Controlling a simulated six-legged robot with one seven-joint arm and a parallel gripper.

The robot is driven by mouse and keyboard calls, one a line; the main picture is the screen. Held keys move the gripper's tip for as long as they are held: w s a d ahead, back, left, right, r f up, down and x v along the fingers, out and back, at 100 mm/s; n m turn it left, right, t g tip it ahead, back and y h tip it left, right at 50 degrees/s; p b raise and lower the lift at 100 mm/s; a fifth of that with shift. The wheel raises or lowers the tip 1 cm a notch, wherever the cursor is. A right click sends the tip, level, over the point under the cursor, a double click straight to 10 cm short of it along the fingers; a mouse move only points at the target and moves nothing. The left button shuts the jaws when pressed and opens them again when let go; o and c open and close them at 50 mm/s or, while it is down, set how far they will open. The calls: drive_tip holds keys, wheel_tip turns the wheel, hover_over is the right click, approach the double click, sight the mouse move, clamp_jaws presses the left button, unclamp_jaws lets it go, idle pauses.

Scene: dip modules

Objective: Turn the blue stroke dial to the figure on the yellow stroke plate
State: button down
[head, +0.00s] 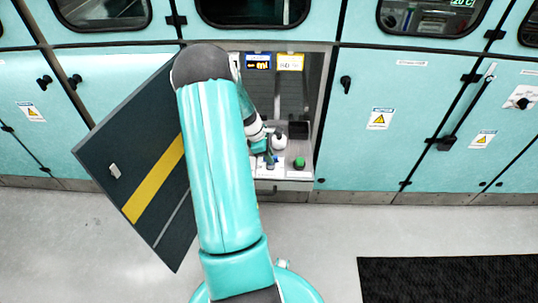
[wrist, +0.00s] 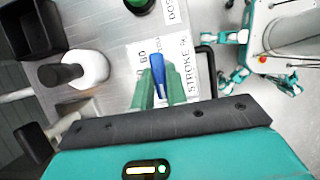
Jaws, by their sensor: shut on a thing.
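The blue stroke dial (wrist: 157,68) is on the light panel, beside a white label reading STROKE (wrist: 188,75). My gripper (wrist: 160,85) has its two green fingers on either side of the dial's blue bar, shut on it. The bar points nearly straight up in the wrist view; part of the scale by it is hidden by the fingers. In the head view the dial (head: 271,161) shows small below my gripper (head: 266,150). The yellow stroke plate (head: 290,62) hangs at the top of the open bay; its figure is too small to read surely.
A green knob (head: 299,163) sits right of the dial. A white cylinder with a black handle (wrist: 92,70) and a black bin (wrist: 30,30) stand close by. A dark door with a yellow stripe (head: 140,190) hangs open at left.

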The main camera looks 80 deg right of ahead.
drive_tip(key=m+y, duration=0.1)
drive_tip(key=m, duration=0.2)
drive_tip(key=m+y, duration=0.1)
drive_tip(key=m, duration=0.3)
drive_tip(key=shift+d+y, duration=0.2)
drive_tip(key=shift+y, duration=0.2)
drive_tip(key=m+t+y, duration=0.1)
drive_tip(key=m, duration=0.5)
drive_tip(key=shift+s+d+t+y, duration=0.1)
drive_tip(key=shift+d+t+y, duration=0.05)
drive_tip(key=shift+t+y, duration=0.25)
drive_tip(key=m+t, duration=0.1)
drive_tip(key=m, duration=0.2)
drive_tip(key=m+t+y, duration=0.1)
drive_tip(key=m, duration=0.2)
drive_tip(key=shift+s+m, duration=0.15)
drive_tip(key=shift+m, duration=0.25)
drive_tip(key=m+t, duration=0.1)
drive_tip(key=m, duration=0.2)
drive_tip(key=shift+s+t, duration=0.1)
drive_tip(key=shift+t, duration=0.3)
drive_tip(key=shift+m+t+h, duration=0.4)
drive_tip(key=shift+m+t, duration=0.1)
drive_tip(key=shift+m, duration=1.4)
drive_tip(key=c, duration=1.4)
unclamp_jaws()
drive_tip(key=shift+s, duration=0.1)
